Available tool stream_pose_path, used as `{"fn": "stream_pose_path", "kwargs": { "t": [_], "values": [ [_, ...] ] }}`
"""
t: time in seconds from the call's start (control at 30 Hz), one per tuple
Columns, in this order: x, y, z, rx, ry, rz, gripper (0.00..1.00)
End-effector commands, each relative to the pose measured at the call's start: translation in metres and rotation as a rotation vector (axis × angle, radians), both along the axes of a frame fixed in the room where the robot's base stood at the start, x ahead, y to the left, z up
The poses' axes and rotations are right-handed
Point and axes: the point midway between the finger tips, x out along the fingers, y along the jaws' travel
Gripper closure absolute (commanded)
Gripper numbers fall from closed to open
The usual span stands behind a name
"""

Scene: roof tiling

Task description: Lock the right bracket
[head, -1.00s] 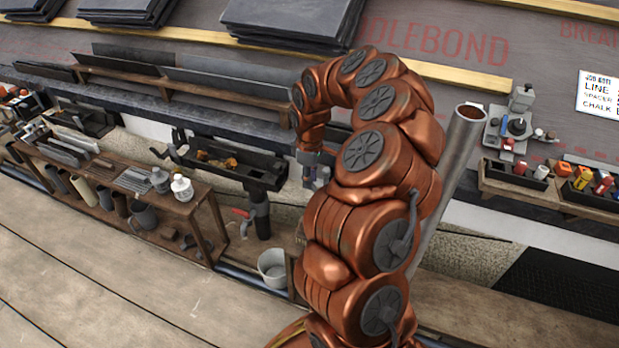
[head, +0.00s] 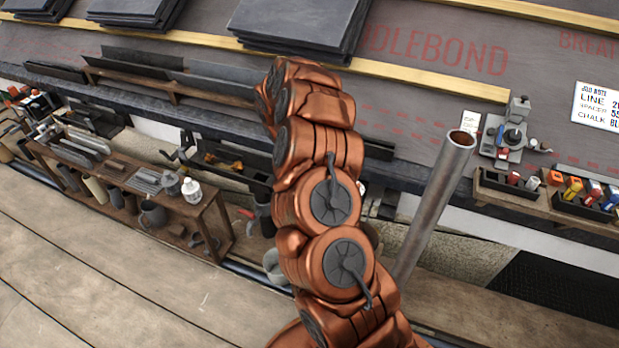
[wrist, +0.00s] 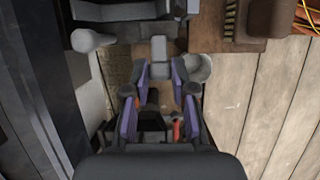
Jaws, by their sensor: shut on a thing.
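My gripper (wrist: 159,78) shows in the wrist view with its two purple-sided fingers closed in on a small grey block (wrist: 158,50) between the tips. I cannot tell for sure whether this block is part of the right bracket. A red handle-like piece (wrist: 177,130) shows behind the fingers, partly hidden by them. In the head view my copper arm hides the gripper and whatever it holds. I cannot clearly make out the right bracket there. A dark gutter piece (head: 228,158) shows along the eave left of my arm.
A wooden bench (head: 130,180) with tubes and bottles stands at the left. A bucket (head: 276,264) is partly behind my arm; a round grey vessel (wrist: 198,68) shows in the wrist view. A metal pipe (head: 432,205) rises right of my arm. Plank floor (head: 90,265) is clear.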

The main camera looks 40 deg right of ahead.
Motion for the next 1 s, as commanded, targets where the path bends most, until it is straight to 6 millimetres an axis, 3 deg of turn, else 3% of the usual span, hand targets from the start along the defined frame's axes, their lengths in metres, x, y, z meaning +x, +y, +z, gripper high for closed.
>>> {"fn": "stream_pose_path", "kwargs": {
  "t": [1.0],
  "values": [
    [0.012,0.009,-0.024,-0.247,0.427,0.001,1.0]
  ]
}}
